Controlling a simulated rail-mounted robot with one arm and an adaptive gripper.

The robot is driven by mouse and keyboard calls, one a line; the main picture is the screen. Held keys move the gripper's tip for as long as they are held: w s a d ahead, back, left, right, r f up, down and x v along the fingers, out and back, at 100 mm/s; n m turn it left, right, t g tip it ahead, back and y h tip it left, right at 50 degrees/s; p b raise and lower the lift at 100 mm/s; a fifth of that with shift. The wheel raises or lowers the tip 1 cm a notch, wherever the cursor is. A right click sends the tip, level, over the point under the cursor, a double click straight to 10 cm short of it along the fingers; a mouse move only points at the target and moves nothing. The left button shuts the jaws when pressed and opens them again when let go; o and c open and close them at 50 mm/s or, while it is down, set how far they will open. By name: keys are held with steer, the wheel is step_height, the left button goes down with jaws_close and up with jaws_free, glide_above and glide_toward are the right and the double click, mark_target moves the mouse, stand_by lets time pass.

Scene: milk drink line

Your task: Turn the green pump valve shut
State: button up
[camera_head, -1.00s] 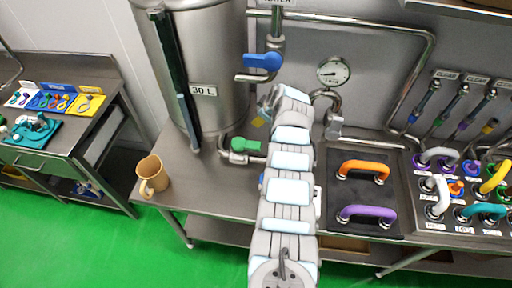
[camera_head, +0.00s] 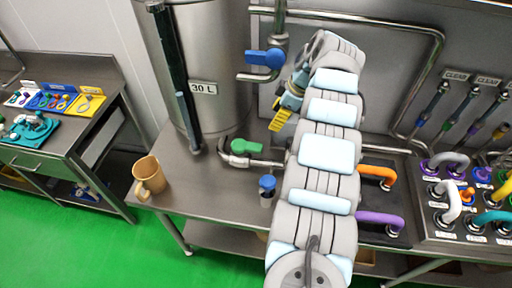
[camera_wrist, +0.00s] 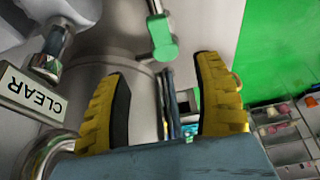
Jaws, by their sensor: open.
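The green pump valve handle (camera_head: 245,147) sits on a steel pipe at the foot of the tank, on the steel bench. It lies roughly along the pipe in the head view. A green handle (camera_wrist: 162,38) also shows at the top of the wrist view, just beyond my fingertips and roughly between them. My gripper (camera_head: 281,117) has yellow fingers and hangs above and right of the green handle in the head view. In the wrist view the gripper (camera_wrist: 165,68) is open, with nothing held between its fingers.
The steel tank (camera_head: 212,60) marked 30 L stands left of my gripper. A blue valve handle (camera_head: 263,58) is on the pipe above. A blue-topped fitting (camera_head: 267,185) and a tan mug (camera_head: 149,177) stand on the bench. Orange (camera_head: 378,172) and purple (camera_head: 380,219) handles are at right.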

steer(key=b, duration=1)
glide_toward(255, 146)
steer(key=shift+f, duration=0.85)
steer(key=shift+a+b+x, duration=0.15)
steer(key=shift+b+x, duration=0.8)
steer(key=shift+x, duration=1.1)
steer(key=shift+a+b+x, duration=0.15)
steer(key=shift+b+x, duration=0.75)
steer(key=shift+x, duration=1.2)
steer(key=shift+r, duration=0.1)
jaws_close()
